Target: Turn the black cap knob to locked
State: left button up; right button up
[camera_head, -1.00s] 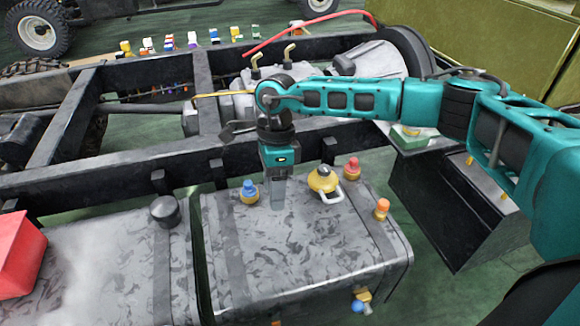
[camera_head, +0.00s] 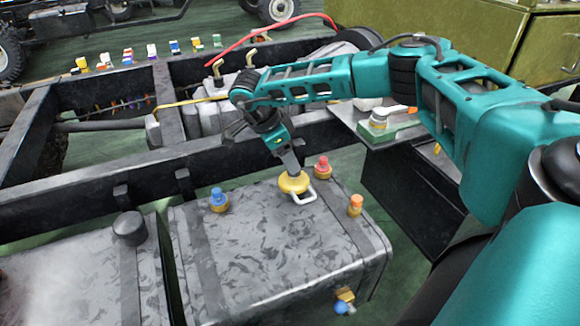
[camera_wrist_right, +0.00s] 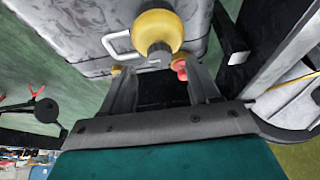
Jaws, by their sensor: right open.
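The black cap knob (camera_head: 130,228) stands on top of the grey mottled tank at the left in the head view. A yellow cap (camera_head: 293,183) with a pale metal handle is on the right tank (camera_head: 265,250). My right gripper (camera_head: 291,166) points down at this yellow cap, well to the right of the black cap. In the right wrist view my open right gripper (camera_wrist_right: 163,75) has its two fingers apart, with the yellow cap (camera_wrist_right: 158,30) just beyond them. I cannot tell whether they touch it. The black cap's lock marks are too small to read. My left gripper is out of view.
Blue (camera_head: 217,200), red (camera_head: 322,167) and orange (camera_head: 355,205) fittings stand around the yellow cap. A black chassis rail (camera_head: 90,200) runs behind the tanks. A black box (camera_head: 410,185) stands to the right. The left tank's top around the black cap is clear.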

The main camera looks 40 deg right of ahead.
jog(key=shift+x, duration=1.65)
jog(key=c, duration=1)
